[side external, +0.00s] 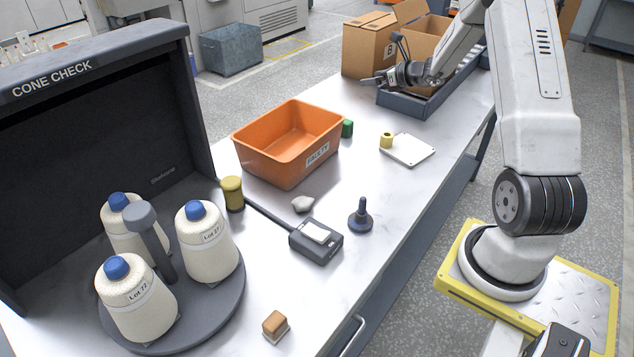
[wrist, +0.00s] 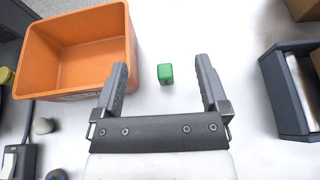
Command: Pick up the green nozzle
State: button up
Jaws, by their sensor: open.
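The green nozzle (side external: 347,128) is a small block-like piece standing on the white table, just right of the orange bin and partly hidden by its corner in the side view. In the wrist view the green nozzle (wrist: 165,74) appears between my two fingers, with white table around it. My gripper (side external: 370,80) is open and empty, raised above the table near the dark tray. In the wrist view my gripper (wrist: 162,66) has its fingers spread wide on either side of the nozzle in the picture, touching nothing.
The orange bin (side external: 268,150) stands left of the nozzle. A yellow piece (side external: 386,140) sits on a white plate (side external: 412,151) nearby. A dark tray (side external: 408,105) and cardboard boxes (side external: 366,50) lie behind. Yarn cones (side external: 207,245) stand at the front left.

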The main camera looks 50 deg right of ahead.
send_near(348, 121)
jog(key=shift+x, duration=0.9)
jog(key=shift+f, duration=0.1)
jog(key=shift+w, duration=0.1)
jog(key=shift+x, duration=1.2)
jog(key=shift+x, duration=2.6)
jog(key=shift+a, duration=0.1)
